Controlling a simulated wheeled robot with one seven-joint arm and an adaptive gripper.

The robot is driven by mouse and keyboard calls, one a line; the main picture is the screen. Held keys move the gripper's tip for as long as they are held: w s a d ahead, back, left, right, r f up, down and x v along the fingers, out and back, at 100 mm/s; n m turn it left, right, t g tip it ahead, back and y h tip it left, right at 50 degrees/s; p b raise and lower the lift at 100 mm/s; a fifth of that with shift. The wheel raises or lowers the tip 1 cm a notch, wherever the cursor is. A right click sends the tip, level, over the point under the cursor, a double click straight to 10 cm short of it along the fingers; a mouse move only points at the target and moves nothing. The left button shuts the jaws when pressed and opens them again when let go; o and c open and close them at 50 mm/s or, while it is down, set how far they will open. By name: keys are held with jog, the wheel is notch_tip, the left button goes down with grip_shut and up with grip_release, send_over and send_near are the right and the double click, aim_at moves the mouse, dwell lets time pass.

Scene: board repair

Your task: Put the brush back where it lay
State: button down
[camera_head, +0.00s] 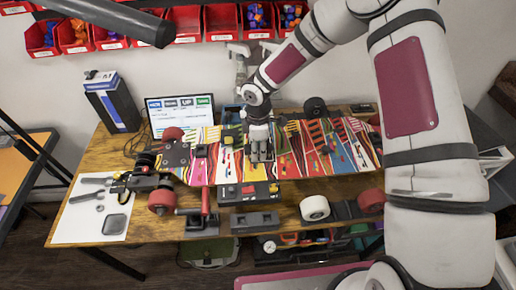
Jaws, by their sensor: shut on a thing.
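My gripper (262,158) points down over the middle of a multicoloured skateboard deck (222,165) on the wooden workbench (97,155). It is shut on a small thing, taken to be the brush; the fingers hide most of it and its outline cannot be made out. I cannot tell whether it touches the deck. No other brush can be made out on the bench.
A white sheet with tools (95,225) lies at the left. A screen (180,112) and blue-black box (112,101) stand behind; red bins (222,20) hang above.

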jog(key=shift+f, duration=0.6)
jog(key=c, duration=1.2)
grip_release()
jog(key=shift+s+f, duration=0.1)
jog(key=shift+c, duration=0.2)
notch_tip(320, 180, up, 15)
jog(key=b, duration=0.2)
jog(key=s+d+r+m+t+h, duration=0.1)
jog(key=s+d+r+m, duration=0.35)
jog(key=r, duration=0.35)
jog(key=s+d+r+m+t+h, duration=0.1)
jog(key=s+d+r+m, duration=0.35)
jog(key=r, duration=0.35)
jog(key=s+d+r+m+t+y, duration=0.1)
jog(key=s+d+r+m, duration=0.1)
jog(key=s, duration=0.6)
jog(key=s+d+r+m+t+y, duration=0.1)
jog(key=s+d+r+m+t, duration=0.1)
jog(key=s+r+m, duration=0.2)
jog(key=shift+s+d+r+m+t, duration=0.3)
jog(key=shift+s+d+r+m, duration=0.1)
jog(key=shift+s+m, duration=1.35)
jog(key=shift+s+n, duration=0.2)
jog(key=shift+n, duration=0.05)
